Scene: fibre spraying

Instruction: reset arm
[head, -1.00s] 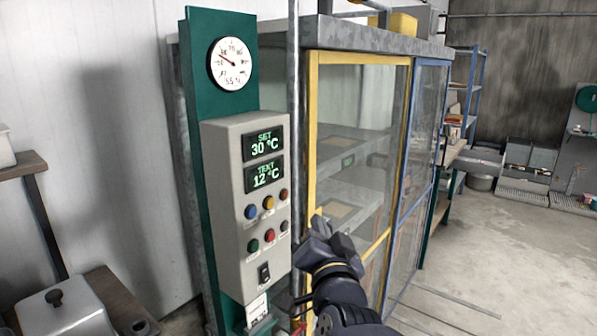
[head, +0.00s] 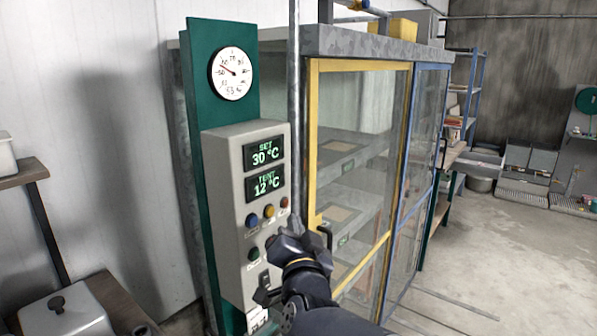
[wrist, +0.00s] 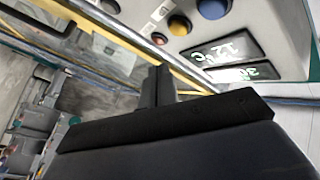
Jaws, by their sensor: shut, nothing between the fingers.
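My gripper (head: 290,238) is shut and empty. In the head view it is in front of the lower right part of the grey control box (head: 228,230) and hides some of its buttons. I cannot tell whether it touches the box. In the wrist view my shut gripper (wrist: 158,85) points toward the box, whose buttons and displays show upside down at the upper right. The displays (head: 264,168) read SET 30 °C and 12 °C.
A cabinet with a yellow-framed glass door (head: 314,150) and a blue-framed door (head: 418,150) stands just right of the box. A metal lidded container (head: 65,318) is at the lower left. Open floor (head: 510,260) lies to the right.

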